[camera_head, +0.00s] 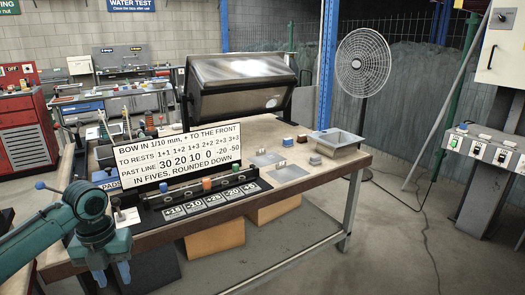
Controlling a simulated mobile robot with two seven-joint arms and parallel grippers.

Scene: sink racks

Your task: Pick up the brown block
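A small reddish-brown block (302,139) appears on the far right part of the workbench (345,162), next to a blue block (288,141). It is too small to make out its shape well. A grey-brown block (315,159) sits nearer, in front of a grey tray; I cannot tell which of the two is meant by brown. My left gripper (112,275) hangs at the lower left, fingers pointing down, in front of the bench's near left side. Its fingers are apart with nothing between them. It is far from both blocks. My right gripper is not in view.
A sign with numbers (180,157) stands on the bench behind a black rack (205,195) with coloured pieces. A grey open tray (338,142) stands at the right end. Flat grey plates (268,158) lie between.

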